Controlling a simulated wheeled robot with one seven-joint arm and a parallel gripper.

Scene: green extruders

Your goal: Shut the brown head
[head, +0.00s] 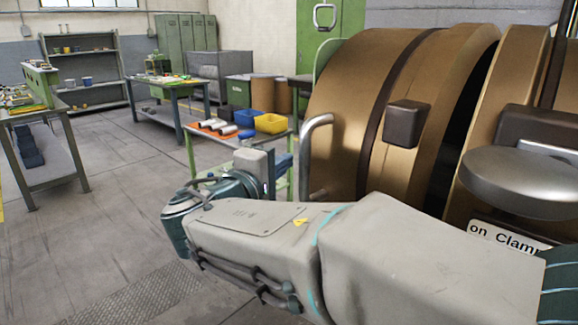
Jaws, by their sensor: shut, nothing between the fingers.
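The brown head (355,95) is a large bronze-brown drum at the right of the head view. It has a bent grey handle (318,128) on its left side and a dark brown block (403,123) on its face. A dark gap lies between its ringed edge and another brown ring (508,95) to the right. My arm crosses in front of the drum's lower part and hides it. My gripper (254,165) is at the arm's far end, left of the drum and apart from the handle in the picture. Its fingertips are not clear, and it holds nothing visible.
A rounded grey metal part (525,182) and a partly hidden "on Clamp" label (508,238) are at the right. A green-framed table (205,135) with blue and yellow bins stands behind my gripper. Workbenches stand further left. The floor (105,220) at left is clear.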

